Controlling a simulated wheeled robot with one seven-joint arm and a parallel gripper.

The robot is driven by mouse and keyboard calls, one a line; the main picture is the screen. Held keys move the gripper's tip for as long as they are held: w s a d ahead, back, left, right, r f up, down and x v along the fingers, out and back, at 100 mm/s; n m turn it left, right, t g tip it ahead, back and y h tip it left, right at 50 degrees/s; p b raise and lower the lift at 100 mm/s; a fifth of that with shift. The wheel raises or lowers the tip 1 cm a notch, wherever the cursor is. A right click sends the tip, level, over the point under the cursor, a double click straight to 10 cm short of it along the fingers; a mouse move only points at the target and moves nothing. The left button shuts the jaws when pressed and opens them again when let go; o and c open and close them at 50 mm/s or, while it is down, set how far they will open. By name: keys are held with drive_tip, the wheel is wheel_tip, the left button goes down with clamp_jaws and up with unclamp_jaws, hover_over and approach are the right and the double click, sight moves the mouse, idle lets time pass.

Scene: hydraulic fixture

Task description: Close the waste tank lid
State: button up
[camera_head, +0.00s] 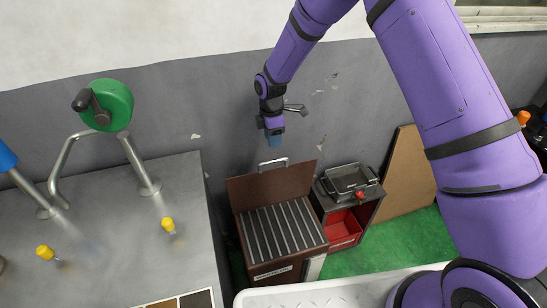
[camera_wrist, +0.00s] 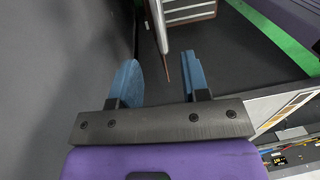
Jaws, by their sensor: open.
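The waste tank (camera_head: 255,270) is a brown box with a slatted grey top and a label on its front. Its brown lid (camera_head: 245,191) stands raised at the back edge, tilted up toward the wall, with a metal handle (camera_head: 272,163) on its upper edge. My gripper (camera_head: 275,138) is above the handle, pointing down and apart from it. In the wrist view my gripper (camera_wrist: 160,78) has two blue fingers spread apart with nothing held between them. A thin pale and brown edge (camera_wrist: 160,25) shows beyond the fingers, probably the lid; the slatted top (camera_wrist: 188,10) is behind it.
A grey workbench (camera_head: 120,230) with pipes, yellow knobs and a green wheel (camera_head: 107,104) stands to the left. A small cabinet (camera_head: 345,205) with a metal tray and red bin is right of the tank. A brown board (camera_head: 405,180) leans on the wall. Green floor (camera_head: 400,245) shows.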

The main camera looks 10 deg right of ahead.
drive_tip(key=f, duration=0.8)
drive_tip(key=shift+s+d+f, duration=0.1)
drive_tip(key=shift+s, duration=0.3)
clamp_jaws()
